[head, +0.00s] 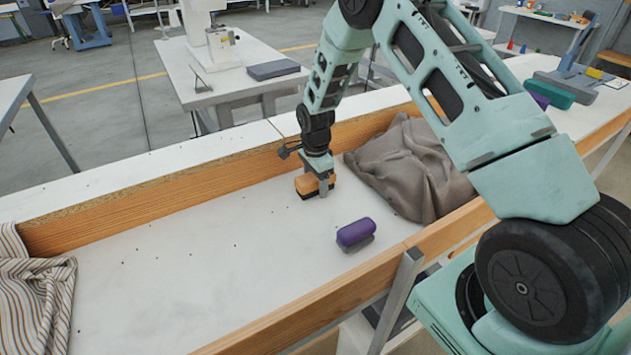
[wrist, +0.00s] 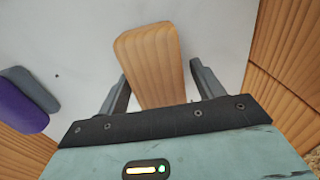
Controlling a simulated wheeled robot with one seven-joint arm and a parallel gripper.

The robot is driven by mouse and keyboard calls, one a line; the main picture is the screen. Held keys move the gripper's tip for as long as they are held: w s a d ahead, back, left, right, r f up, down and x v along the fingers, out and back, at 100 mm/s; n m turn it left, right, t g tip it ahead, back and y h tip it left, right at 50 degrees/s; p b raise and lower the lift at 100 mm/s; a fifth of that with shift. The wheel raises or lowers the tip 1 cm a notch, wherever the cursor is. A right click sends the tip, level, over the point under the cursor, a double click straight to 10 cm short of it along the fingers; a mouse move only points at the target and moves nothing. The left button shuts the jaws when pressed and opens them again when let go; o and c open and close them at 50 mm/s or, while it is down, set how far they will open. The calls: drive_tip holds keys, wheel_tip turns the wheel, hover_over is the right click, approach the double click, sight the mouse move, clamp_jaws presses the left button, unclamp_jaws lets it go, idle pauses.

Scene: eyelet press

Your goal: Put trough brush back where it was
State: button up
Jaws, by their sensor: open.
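A wooden-backed brush (head: 315,182) with a dark underside sits on the white trough floor (head: 170,270), close to the far wooden wall. My gripper (head: 322,188) is down over it. In the wrist view the brush's wooden back (wrist: 150,65) lies between the two fingers of my gripper (wrist: 155,85). The fingers are open, with a gap visible on the right side; the left finger is close to the wood, and I cannot tell if it touches. The brush's underside is hidden in the wrist view.
A purple block with a grey base (head: 355,233) lies near the front wall; it also shows in the wrist view (wrist: 20,105). A crumpled grey-brown cloth (head: 415,165) lies right of my gripper. A striped cloth (head: 35,300) lies far left. Small dark specks dot the clear floor between.

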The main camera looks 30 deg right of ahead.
wheel_tip(320, 180, up, 12)
drive_tip(key=shift+f, duration=0.1)
drive_tip(key=s+a+r+n+y, duration=0.1)
drive_tip(key=s+a+r+n, duration=0.3)
drive_tip(key=s+a+n, duration=0.3)
drive_tip(key=s+a+r+n, duration=0.4)
drive_tip(key=s+a+r, duration=0.15)
drive_tip(key=a, duration=0.45)
drive_tip(key=s+a+r+n, duration=0.1)
drive_tip(key=s+a+n, duration=0.1)
drive_tip(key=s+n, duration=0.5)
drive_tip(key=s+a+r+n, duration=0.1)
drive_tip(key=s+n, duration=0.6)
drive_tip(key=s, duration=0.9)
drive_tip(key=shift+a+r+n, duration=0.15)
drive_tip(key=shift+a+n, duration=0.15)
drive_tip(key=shift+a, duration=0.35)
wheel_tip(320, 180, up, 6)
drive_tip(key=p, duration=0.5)
